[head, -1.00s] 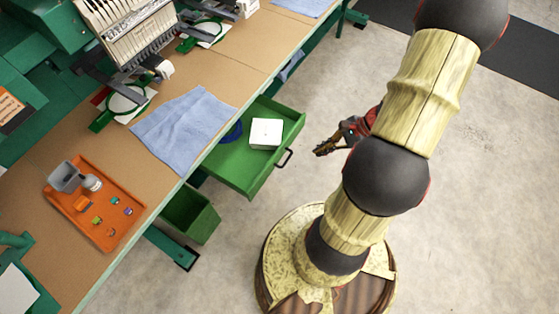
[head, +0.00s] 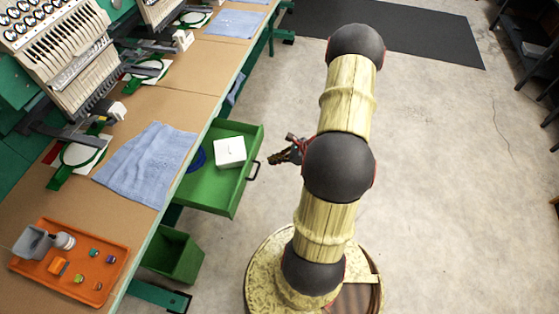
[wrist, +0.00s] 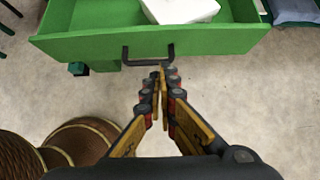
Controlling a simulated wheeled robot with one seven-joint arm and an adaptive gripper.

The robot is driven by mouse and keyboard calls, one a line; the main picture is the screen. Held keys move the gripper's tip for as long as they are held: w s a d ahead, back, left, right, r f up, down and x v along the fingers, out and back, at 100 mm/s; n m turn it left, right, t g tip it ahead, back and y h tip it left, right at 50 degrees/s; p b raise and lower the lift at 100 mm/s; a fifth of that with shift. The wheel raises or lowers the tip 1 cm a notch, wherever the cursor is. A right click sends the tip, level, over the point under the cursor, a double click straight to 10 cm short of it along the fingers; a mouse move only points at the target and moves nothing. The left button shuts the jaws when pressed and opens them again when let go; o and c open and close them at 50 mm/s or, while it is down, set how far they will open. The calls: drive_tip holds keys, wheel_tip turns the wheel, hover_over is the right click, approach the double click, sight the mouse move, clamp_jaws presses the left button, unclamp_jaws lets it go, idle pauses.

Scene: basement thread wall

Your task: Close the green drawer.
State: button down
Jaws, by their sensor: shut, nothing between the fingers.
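The green drawer (head: 212,192) is pulled out from under the workbench in the head view. A white box (head: 230,152) and a blue round thing (head: 197,159) lie inside it. Its dark handle (head: 254,171) is on the front panel. In the wrist view the drawer front (wrist: 215,42) spans the top, with the handle (wrist: 148,54) near the middle. My gripper (head: 274,158) is shut and empty, just outside the drawer front. In the wrist view its fingertips (wrist: 160,76) lie just below the handle; I cannot tell whether they touch it.
The workbench (head: 183,100) holds a blue towel (head: 150,165), an orange tray (head: 105,258) with small items, and embroidery machines. A green bin (head: 173,256) stands below the bench. The floor (head: 430,190) to the right is open, with a dark mat (head: 400,32) farther back.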

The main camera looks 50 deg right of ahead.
sight(250, 164)
drive_tip(key=shift+w+a+f+b, duration=0.3)
drive_tip(key=shift+w+a+f, duration=0.15)
drive_tip(key=shift+w, duration=0.6)
drive_tip(key=shift+w+a+f+b, duration=0.3)
drive_tip(key=shift+w+a+f, duration=0.15)
drive_tip(key=shift+w, duration=0.6)
drive_tip(key=shift+w+a+f+b, duration=0.3)
drive_tip(key=shift+w+a+f, duration=0.15)
drive_tip(key=shift+w, duration=0.6)
drive_tip(key=w+a+b, duration=0.1)
drive_tip(key=w+a, duration=0.2)
drive_tip(key=w, duration=0.4)
drive_tip(key=w+a+b, duration=0.1)
drive_tip(key=w+a, duration=0.2)
drive_tip(key=w, duration=0.5)
drive_tip(key=w+a+b, duration=0.1)
drive_tip(key=w+a, duration=0.2)
drive_tip(key=w, duration=0.4)
drive_tip(key=shift+w+a, duration=0.15)
drive_tip(key=shift+w, duration=0.15)
drive_tip(key=shift+f, duration=0.1)
